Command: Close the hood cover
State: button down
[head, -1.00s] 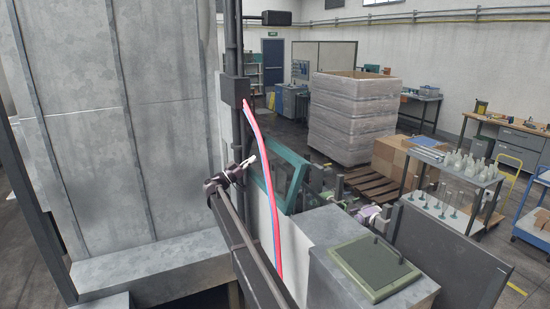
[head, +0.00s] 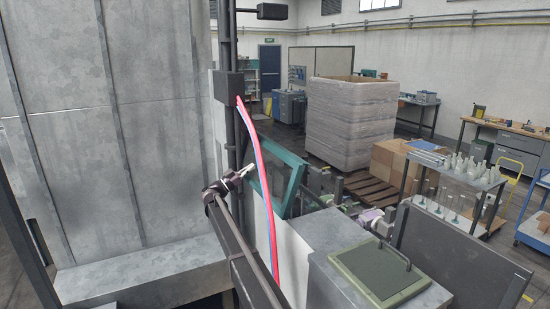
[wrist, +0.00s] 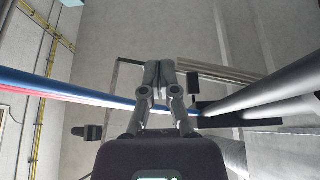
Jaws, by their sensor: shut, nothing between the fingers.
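My gripper (head: 247,170) is shut and empty, with its fingertips pointing up and to the right in the head view. In the wrist view its two fingers (wrist: 158,75) are pressed together with nothing between them. A teal frame (head: 297,188) stands tilted just beyond and to the right of my gripper, partly behind the red and blue hoses. Contact between them cannot be told. A green square lid (head: 375,270) with a dark handle lies flat on a grey box (head: 330,285) at lower right. I cannot tell which of these is the hood cover.
Red and blue hoses (head: 262,190) run down close beside my gripper. A large grey metal cabinet (head: 120,140) fills the left. A dark upright panel (head: 465,255) stands right of the grey box. A wrapped pallet stack (head: 350,120) and a bottle rack (head: 455,185) stand behind.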

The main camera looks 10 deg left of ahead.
jog(key=shift+w+d, duration=0.1)
jog(key=shift+w, duration=0.1)
jog(key=shift+w+d+f+p+x, duration=0.15)
jog(key=shift+f+p+x, duration=0.35)
jog(key=shift+x, duration=1.55)
jog(key=shift+d+f+p+x, duration=0.3)
jog(key=shift+p+x, duration=0.3)
jog(key=shift+x, duration=1.5)
jog(key=shift+w+d+f+p+x, duration=0.15)
jog(key=shift+f+p+x, duration=0.35)
jog(key=shift+x, duration=1.55)
jog(key=shift+s+r, duration=0.1)
